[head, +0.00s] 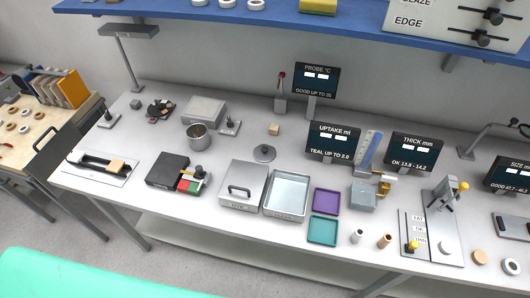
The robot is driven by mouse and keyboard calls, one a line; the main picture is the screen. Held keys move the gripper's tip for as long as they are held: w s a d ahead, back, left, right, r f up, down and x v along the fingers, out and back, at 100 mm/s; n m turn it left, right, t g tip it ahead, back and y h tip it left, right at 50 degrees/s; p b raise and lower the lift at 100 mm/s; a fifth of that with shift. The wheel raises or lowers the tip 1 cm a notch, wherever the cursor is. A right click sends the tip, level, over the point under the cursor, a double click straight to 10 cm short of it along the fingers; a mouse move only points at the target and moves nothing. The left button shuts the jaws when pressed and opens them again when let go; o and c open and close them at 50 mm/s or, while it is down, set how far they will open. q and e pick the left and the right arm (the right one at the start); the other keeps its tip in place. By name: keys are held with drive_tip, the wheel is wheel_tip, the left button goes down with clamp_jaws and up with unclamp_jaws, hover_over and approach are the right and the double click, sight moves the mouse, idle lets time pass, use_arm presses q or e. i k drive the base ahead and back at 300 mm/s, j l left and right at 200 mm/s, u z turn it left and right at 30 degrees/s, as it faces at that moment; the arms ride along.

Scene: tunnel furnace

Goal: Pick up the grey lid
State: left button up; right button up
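A round grey lid (264,153) with a dark knob on top lies flat on the white bench, near the middle. A small metal pot (198,137) stands open to its left. A flat grey rectangular box (240,192) with a dark bar handle on top stands in front of the round lid; its top could also be a lid. Neither of my grippers shows in the head view, and nothing is seen touching these things.
An open metal tray (267,207) stands right of the handled box, with purple (326,213) and teal (322,243) trays beside it. A black device (167,183) stands to the left. Display signs (333,142) stand behind. A blue shelf (330,26) overhangs the back.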

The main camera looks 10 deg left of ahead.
sight(263, 153)
drive_tip(key=j+z, duration=0.35)
drive_tip(key=j, duration=0.15)
drive_tip(key=k+j+z, duration=0.2)
drive_tip(key=j+z, duration=0.15)
drive_tip(key=j, duration=0.15)
